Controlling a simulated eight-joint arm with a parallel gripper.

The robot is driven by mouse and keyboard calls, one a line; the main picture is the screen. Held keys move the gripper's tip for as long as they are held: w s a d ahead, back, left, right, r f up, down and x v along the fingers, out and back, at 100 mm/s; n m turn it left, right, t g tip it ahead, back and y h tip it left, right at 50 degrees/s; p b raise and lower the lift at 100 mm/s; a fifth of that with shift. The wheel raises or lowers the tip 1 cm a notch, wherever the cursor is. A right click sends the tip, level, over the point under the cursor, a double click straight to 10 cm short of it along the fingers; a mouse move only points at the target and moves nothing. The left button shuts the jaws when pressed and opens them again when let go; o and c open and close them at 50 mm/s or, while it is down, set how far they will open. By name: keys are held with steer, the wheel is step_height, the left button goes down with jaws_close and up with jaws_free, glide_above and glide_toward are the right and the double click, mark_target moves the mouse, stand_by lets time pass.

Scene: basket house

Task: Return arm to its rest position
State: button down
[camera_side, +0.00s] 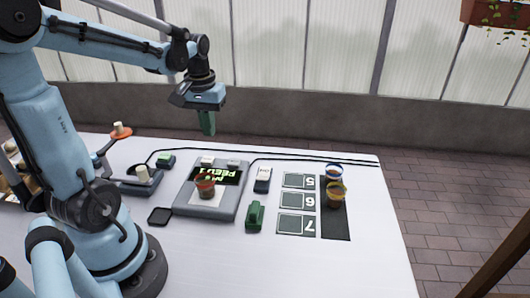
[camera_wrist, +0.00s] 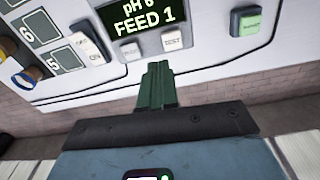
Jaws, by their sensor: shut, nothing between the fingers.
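My gripper (camera_side: 207,122) hangs above the far side of the white table in the side view, fingers pointing down. Its green fingers are together and empty. In the wrist view the closed green fingers (camera_wrist: 157,68) show at the middle, close in line with the grey device that has a lit display. My blue arm reaches out from the left side of the side view, bent at the elbow and raised clear of the table.
The grey device (camera_side: 233,203) has a small reddish pot (camera_side: 205,186) on it. A green block (camera_side: 255,215) and a white-topped switch (camera_side: 263,176) stand to its right. Numbered squares (camera_side: 297,201) and a dark strip (camera_side: 336,225) with two cups (camera_side: 335,194) lie further right. The table's front right is clear.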

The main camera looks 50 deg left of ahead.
steer(key=d+r+m+t, duration=0.1)
steer(key=d+m+t, duration=0.5)
steer(key=d, duration=1.1)
steer(key=shift+d+r+m+t, duration=0.25)
steer(key=shift+m+t, duration=0.05)
steer(key=shift+m, duration=0.8)
